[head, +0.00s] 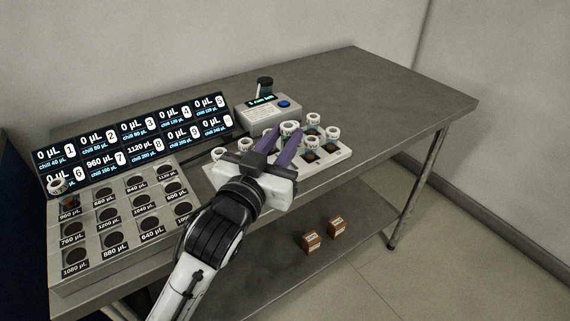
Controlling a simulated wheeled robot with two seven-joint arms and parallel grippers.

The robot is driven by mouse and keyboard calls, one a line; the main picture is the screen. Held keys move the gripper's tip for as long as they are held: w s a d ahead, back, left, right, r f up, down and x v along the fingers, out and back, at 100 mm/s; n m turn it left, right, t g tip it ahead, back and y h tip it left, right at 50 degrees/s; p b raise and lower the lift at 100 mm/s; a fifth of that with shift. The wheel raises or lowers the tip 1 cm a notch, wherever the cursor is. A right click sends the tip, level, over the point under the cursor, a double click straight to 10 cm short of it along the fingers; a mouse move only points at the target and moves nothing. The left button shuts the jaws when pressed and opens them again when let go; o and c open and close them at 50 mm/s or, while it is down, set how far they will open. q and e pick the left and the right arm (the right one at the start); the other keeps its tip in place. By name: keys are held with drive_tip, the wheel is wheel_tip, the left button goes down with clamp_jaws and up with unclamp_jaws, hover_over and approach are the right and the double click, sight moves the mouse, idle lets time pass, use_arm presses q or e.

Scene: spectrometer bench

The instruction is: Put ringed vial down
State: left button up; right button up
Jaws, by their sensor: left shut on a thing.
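My left gripper (284,134) reaches in from the bottom and is over the white vial rack (337,156). Its two purple fingers are shut on a white-capped vial (290,128) at the fingertips. Whether this vial touches the rack or hangs above it I cannot tell. A dark ring on its cap is too small to make out for sure. Several other white-capped vials stand in the rack, among them one at the right (332,132) and one at the back (313,118). My gripper hides part of the rack. My right gripper is not in view.
At the left stands a grey block (112,222) with labelled round wells and one vial (58,186) at its corner. Behind it is a display panel (133,140). A grey device (268,112) with a blue button stands behind the rack. The table's right part (390,95) is clear.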

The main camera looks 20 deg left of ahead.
use_arm(q)
drive_tip(key=shift+f, duration=2.65)
drive_tip(key=shift+f, duration=0.1)
drive_tip(key=shift+f, duration=0.15)
drive_tip(key=o, duration=1)
